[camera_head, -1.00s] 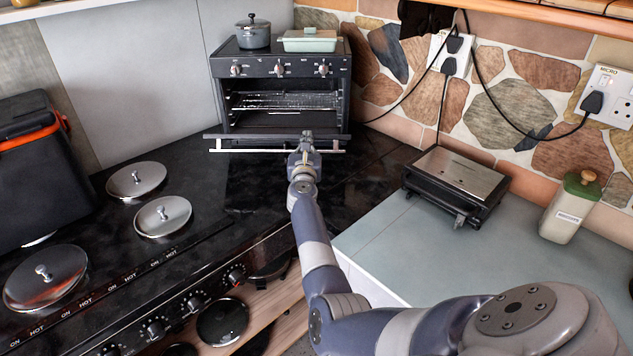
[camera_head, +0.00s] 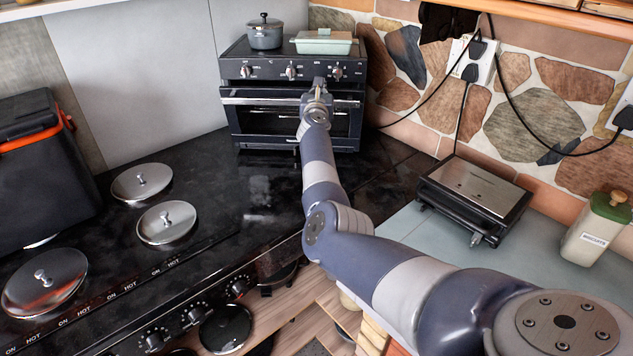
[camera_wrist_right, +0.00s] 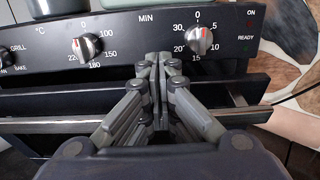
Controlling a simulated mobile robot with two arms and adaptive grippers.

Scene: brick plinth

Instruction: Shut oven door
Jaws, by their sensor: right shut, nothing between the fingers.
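The black toaster oven (camera_head: 265,69) stands at the back of the dark counter. Its glass door (camera_head: 262,122) is raised to about upright, with a light handle bar (camera_head: 262,101) across the top. I cannot tell whether a small gap is left at its top edge. My right gripper (camera_head: 318,84) is at the upper right part of the door, hiding some of it. In the right wrist view, the right gripper (camera_wrist_right: 161,58) is shut and empty, its fingers reaching over the handle bar (camera_wrist_right: 45,125) towards the front below the knobs. My left gripper is out of view.
A grey pot (camera_head: 265,37) and a pale green dish (camera_head: 323,43) stand on the oven. A black grill (camera_head: 474,195) and a jar (camera_head: 597,230) are on the right. Lidded hotplates (camera_head: 166,222) lie at left. The counter before the oven is clear.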

